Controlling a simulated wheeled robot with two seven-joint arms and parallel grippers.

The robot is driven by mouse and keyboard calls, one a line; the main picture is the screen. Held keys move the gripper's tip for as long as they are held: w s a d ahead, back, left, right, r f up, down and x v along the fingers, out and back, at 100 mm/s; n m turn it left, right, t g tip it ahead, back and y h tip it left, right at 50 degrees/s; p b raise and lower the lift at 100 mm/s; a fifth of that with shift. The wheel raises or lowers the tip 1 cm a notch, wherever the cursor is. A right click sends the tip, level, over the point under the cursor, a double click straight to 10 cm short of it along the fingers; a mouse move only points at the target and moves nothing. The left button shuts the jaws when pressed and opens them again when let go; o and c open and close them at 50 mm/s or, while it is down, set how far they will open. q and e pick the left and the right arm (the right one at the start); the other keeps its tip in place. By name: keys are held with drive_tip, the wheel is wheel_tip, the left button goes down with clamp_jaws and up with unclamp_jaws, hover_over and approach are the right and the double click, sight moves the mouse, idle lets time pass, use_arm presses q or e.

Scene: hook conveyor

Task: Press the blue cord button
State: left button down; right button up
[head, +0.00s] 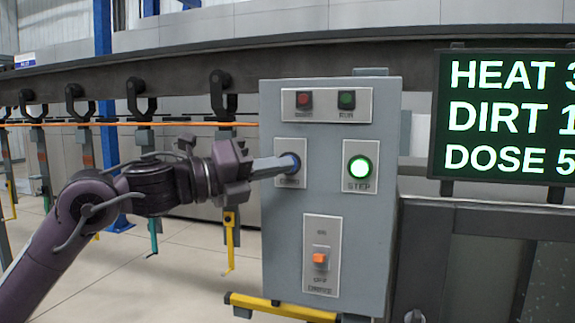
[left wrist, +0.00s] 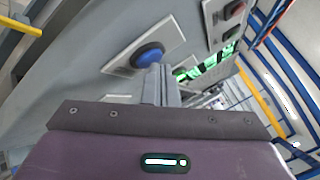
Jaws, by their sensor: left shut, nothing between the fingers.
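The blue cord button (head: 297,161) is on a pale plate at the left of the grey control box (head: 335,210). My left gripper (head: 282,166) is shut and empty, its fingertips pointing right at the button and covering part of it in the head view. In the left wrist view the round blue button (left wrist: 148,52) stands on its plate just beyond the tips of the shut fingers (left wrist: 158,74). I cannot tell whether the tips touch it or whether it is pushed in. My right gripper is not in view.
A lit green step button (head: 361,167) is right of the blue one. Red (head: 304,99) and green (head: 346,99) buttons are above, an orange switch (head: 320,258) below. Conveyor hooks (head: 222,92) hang behind my arm. A display (head: 505,115) stands at the right.

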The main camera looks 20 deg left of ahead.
use_arm(q)
drive_tip(key=shift+s+b, duration=0.35)
drive_tip(key=shift+s, duration=0.35)
drive_tip(key=shift+s, duration=0.15)
drive_tip(key=shift+s+a+b, duration=0.1)
drive_tip(key=shift+s+b, duration=1.1)
drive_tip(key=shift+s, duration=1.15)
